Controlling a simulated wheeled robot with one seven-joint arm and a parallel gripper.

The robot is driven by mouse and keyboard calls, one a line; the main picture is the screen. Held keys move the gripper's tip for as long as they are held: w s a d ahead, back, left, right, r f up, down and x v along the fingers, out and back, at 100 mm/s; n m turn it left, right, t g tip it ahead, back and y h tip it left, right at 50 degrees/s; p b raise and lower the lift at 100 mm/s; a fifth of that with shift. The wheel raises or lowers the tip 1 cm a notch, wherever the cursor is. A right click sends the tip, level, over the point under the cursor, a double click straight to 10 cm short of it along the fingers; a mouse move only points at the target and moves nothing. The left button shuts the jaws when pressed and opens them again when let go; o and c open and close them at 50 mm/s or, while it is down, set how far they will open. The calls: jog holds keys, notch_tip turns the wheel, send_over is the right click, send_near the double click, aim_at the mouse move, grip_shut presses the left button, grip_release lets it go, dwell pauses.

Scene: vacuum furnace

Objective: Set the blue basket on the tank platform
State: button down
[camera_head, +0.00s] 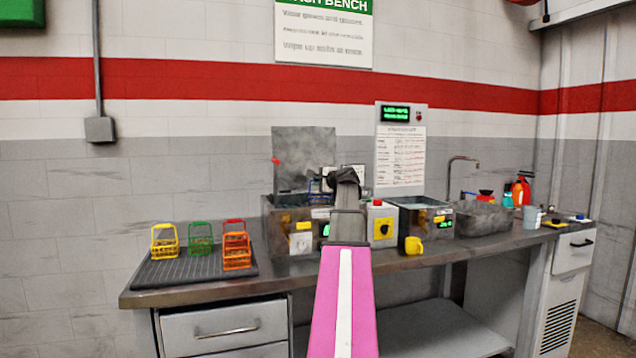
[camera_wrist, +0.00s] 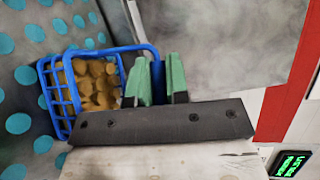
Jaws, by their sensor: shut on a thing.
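The blue basket (camera_wrist: 62,92) holds several brown round pieces and hangs from my gripper (camera_wrist: 157,82), whose green-padded fingers are shut on its handle. In the head view only a little of the blue basket (camera_head: 325,180) shows beside my gripper (camera_head: 345,180), above the open metal tank (camera_head: 278,222). The wrist view is turned sideways, with down toward the left. A grey-blue platform surface with teal round holes (camera_wrist: 22,75) lies below the basket. I cannot tell whether the basket touches it. My arm hides much of the tank.
The tank's raised lid (camera_head: 290,150) stands behind. A black mat (camera_head: 180,270) holds yellow, green, orange and red baskets at left. A display panel (camera_head: 400,145) hangs behind.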

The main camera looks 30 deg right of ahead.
jog(key=shift+f, duration=0.1)
jog(key=c, duration=1.1)
grip_release()
jog(key=shift+s, duration=0.25)
jog(key=s+d+r, duration=0.1)
jog(key=s+r, duration=0.1)
jog(key=s, duration=0.9)
jog(key=shift+s+d, duration=0.15)
